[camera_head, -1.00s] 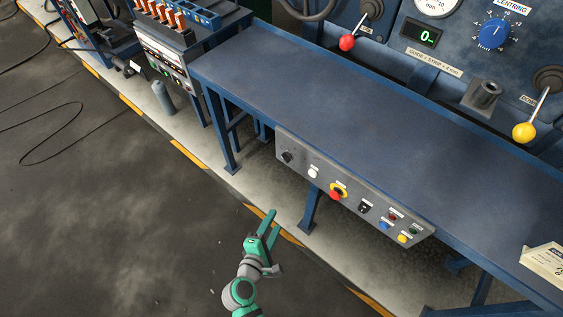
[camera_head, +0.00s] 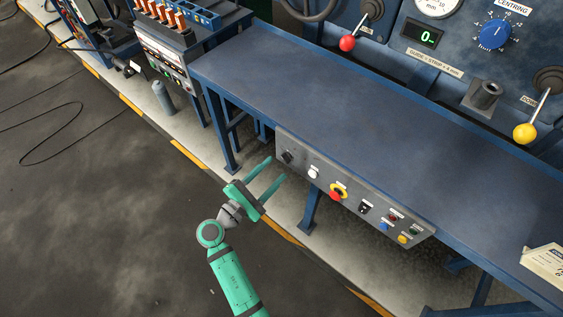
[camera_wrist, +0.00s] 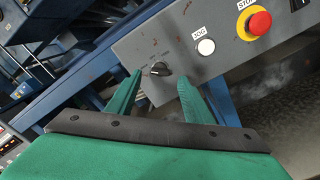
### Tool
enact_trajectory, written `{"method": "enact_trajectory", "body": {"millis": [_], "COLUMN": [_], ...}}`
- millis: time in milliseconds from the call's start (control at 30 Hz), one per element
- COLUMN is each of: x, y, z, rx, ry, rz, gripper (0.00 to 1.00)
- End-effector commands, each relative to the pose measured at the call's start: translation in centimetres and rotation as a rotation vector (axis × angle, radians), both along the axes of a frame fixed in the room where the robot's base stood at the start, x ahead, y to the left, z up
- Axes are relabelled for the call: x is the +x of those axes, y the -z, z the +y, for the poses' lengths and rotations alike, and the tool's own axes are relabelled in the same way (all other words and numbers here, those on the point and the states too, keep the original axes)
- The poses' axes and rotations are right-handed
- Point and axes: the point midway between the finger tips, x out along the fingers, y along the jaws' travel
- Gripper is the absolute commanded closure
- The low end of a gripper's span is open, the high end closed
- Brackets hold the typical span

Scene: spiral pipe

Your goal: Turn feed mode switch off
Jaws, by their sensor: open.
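A black rotary switch (camera_head: 288,156) sits at the left end of the grey control panel (camera_head: 325,168) under the table's front edge. In the wrist view the same black knob (camera_wrist: 160,69) shows between and just beyond my fingertips; its small label is not readable. My green gripper (camera_head: 278,167) is open and empty, its two fingers pointing at the left end of the panel. In the wrist view my gripper (camera_wrist: 160,75) has one finger on each side of the knob in the picture. I cannot tell any contact.
Right of the knob are a white JOG button (camera_wrist: 206,47) and a red STOP button on yellow (camera_wrist: 258,22). Several more buttons follow along the panel. Blue table legs (camera_head: 310,208) stand below.

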Motion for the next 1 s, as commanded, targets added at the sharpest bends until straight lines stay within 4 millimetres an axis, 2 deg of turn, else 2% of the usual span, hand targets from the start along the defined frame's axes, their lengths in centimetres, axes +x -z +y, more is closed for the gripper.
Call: {"method": "enact_trajectory", "body": {"millis": [100, 300, 700, 733, 800, 900, 1000], "x": [1.5, 3.2, 3.7, 3.7, 3.7, 3.7, 3.7], "y": [0.0, 0.0, 0.1, 0.1, 0.0, 0.0, 0.0], "z": [-1.4, -2.7, -3.2, -3.2, -3.2, -3.2, -3.1], "rx": [0.001, 0.001, 0.001, 0.002, 0.001, 0.001, 0.002], "ry": [0.003, -0.001, -0.001, 0.0, -0.001, -0.001, -0.001], "rz": [0.001, 0.0, 0.0, 0.0, 0.0, 0.0, -0.001], "gripper": [0.53, 0.53, 0.53, 0.58, 0.75, 0.94, 0.94]}}
